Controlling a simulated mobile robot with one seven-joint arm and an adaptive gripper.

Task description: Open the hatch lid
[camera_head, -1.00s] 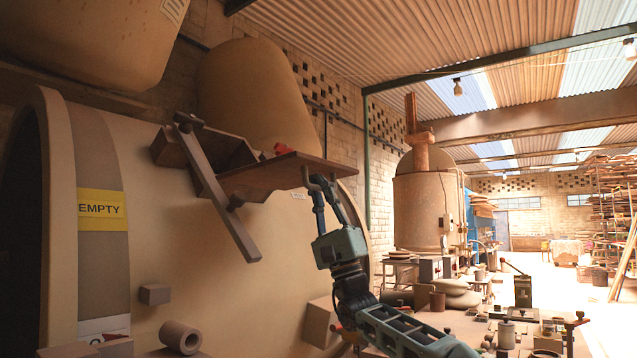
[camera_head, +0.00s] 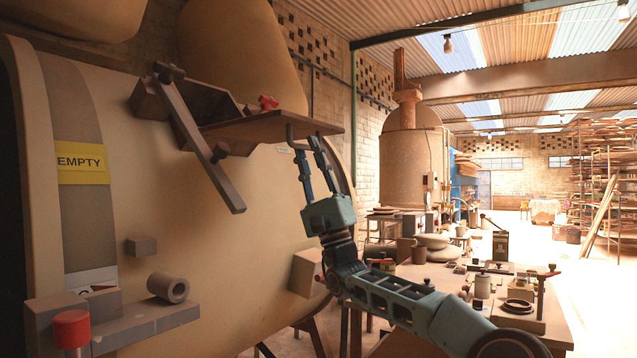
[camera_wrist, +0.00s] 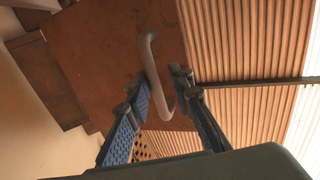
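The hatch lid (camera_head: 270,126) is a flat brown panel. It juts out to the right, nearly level, from the box-shaped hatch frame (camera_head: 205,104) on the cream tank; the frame's dark inside shows. A curved grey handle (camera_head: 290,136) hangs from the lid's underside. In the wrist view the lid (camera_wrist: 115,60) fills the upper left, with the handle (camera_wrist: 152,72) in front of it. My gripper (camera_head: 311,150) is below the lid at the handle. In the wrist view my gripper (camera_wrist: 163,76) has its fingers apart, with the handle between the fingertips and a gap showing.
A long dark bar (camera_head: 200,140) slants across the hatch front. A red knob (camera_head: 268,103) sits behind the lid. A red-topped post (camera_head: 71,330) and a grey cylinder (camera_head: 168,287) are at lower left.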

